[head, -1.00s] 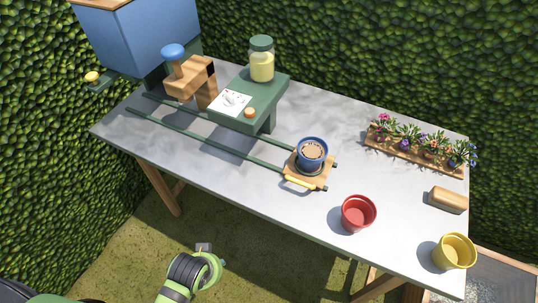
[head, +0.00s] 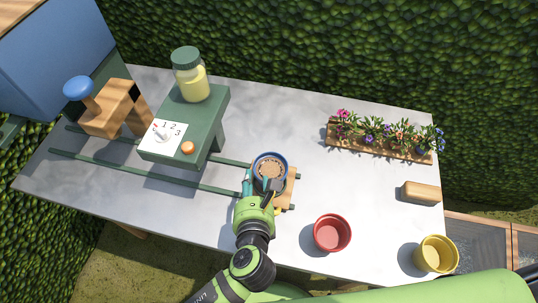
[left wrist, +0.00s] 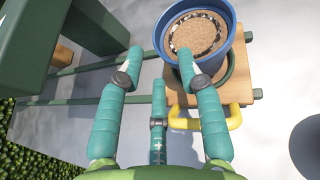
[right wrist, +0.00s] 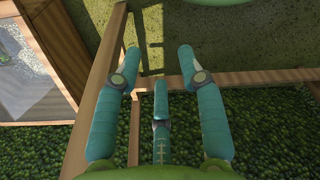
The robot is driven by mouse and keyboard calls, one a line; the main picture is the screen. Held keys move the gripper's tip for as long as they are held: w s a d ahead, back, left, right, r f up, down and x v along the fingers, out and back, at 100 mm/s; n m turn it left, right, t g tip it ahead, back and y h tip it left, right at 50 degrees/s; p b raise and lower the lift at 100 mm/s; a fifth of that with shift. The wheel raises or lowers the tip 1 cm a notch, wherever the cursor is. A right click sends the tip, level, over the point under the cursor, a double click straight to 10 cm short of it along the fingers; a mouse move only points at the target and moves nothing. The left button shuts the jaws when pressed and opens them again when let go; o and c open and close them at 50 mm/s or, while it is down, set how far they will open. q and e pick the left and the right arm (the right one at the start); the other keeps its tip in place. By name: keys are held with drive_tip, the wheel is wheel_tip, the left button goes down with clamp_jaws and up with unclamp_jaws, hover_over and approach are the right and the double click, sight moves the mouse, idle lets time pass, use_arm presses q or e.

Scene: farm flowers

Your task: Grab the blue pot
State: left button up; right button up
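The blue pot (head: 257,171) holds brown soil and stands on a small wooden sliding tray (head: 288,190) on the table rails. My left gripper (head: 260,185) is at the pot's near side. In the left wrist view its teal fingers (left wrist: 160,68) are spread open; the right finger's tip overlaps the near rim of the blue pot (left wrist: 233,50), and the left finger is clear to the pot's left. I cannot tell whether the fingertip touches the pot. My right gripper (right wrist: 158,65) is open and empty, away from the table top.
A red pot (head: 332,234) and a yellow pot (head: 436,254) stand to the right. A flower planter (head: 380,146) and a wooden block (head: 421,192) lie behind them. A green stand (head: 190,130) with a jar (head: 190,75) is left of the blue pot. The tray has a yellow handle (left wrist: 205,120).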

sight(255, 163)
use_arm(q)
drive_tip(key=shift+s+d+r, duration=0.1)
drive_tip(key=shift+w+p, duration=0.5)
drive_tip(key=shift+w, duration=0.15)
drive_tip(key=x, duration=0.3)
drive_tip(key=shift+w, duration=0.1)
drive_tip(key=shift+w+f, duration=0.35)
drive_tip(key=shift+f, duration=0.05)
drive_tip(key=c, duration=0.6)
clamp_jaws()
drive_tip(key=shift+r, duration=0.1)
use_arm(e)
drive_tip(key=s+r, duration=0.1)
drive_tip(key=s, duration=0.5)
drive_tip(key=shift+r+g, duration=0.15)
drive_tip(key=shift+g, duration=0.15)
